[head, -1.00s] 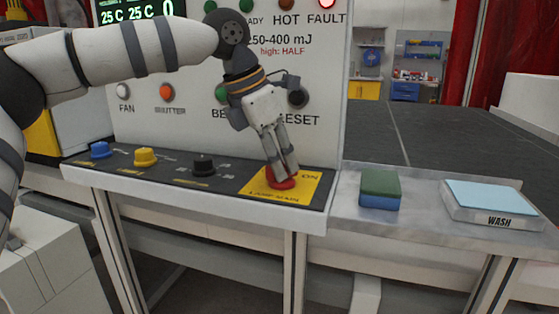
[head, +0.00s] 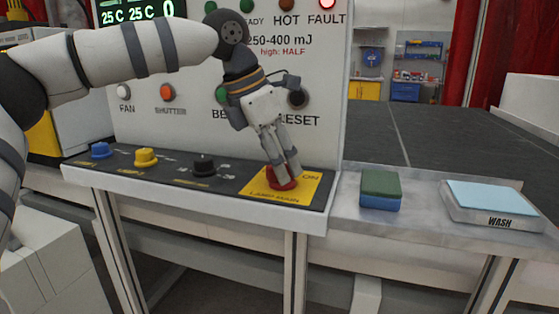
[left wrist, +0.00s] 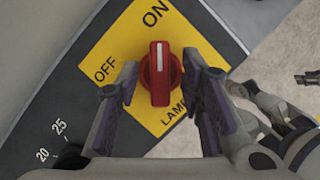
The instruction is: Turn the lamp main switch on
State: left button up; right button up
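The lamp main switch is a red rotary knob (head: 284,184) on a yellow label plate (head: 315,188) at the right end of the console. In the left wrist view the knob (left wrist: 160,72) has a raised bar with a white mark pointing up, toward the word ON; OFF is to its left. My left gripper (head: 283,172) reaches down to the knob. In the left wrist view its fingers (left wrist: 159,80) stand either side of the knob, with gaps to the bar, so it is open.
Black (head: 204,165), yellow (head: 145,157) and blue (head: 100,150) knobs sit to the left on the console. Behind rises the white panel with buttons and a lit red fault lamp (head: 327,4). A green-blue sponge (head: 380,190) and a WASH pad (head: 490,200) lie right.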

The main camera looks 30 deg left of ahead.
pick_arm(q)
jog(key=v, duration=1.2)
jog(key=shift+w, duration=0.1)
